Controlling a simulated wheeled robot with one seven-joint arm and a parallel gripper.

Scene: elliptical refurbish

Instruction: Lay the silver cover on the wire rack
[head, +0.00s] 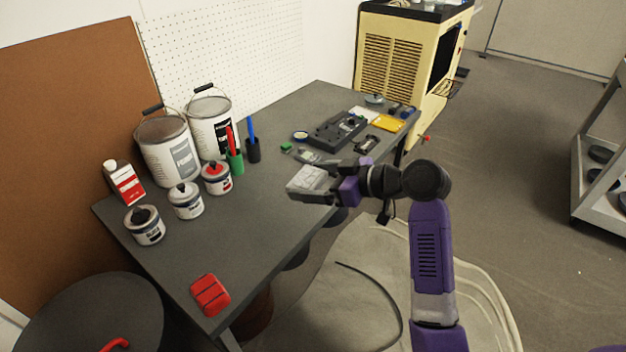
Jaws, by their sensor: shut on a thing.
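My gripper (326,188) is above the dark grey workbench, near its right-hand edge. It is shut on a flat, silver-grey piece that looks like the silver cover (307,180). The cover juts out to the left of the fingers, roughly level. It appears to be above the bench top, but I cannot tell how high. My fingers hide its right end. I cannot make out a wire rack in this view.
The bench (262,215) is clear at front, with a red block (210,295) at its near corner. Paint cans (168,152) and small jars (186,200) stand left. A dark device (337,130) lies behind my gripper. A shelf unit (598,175) stands far right.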

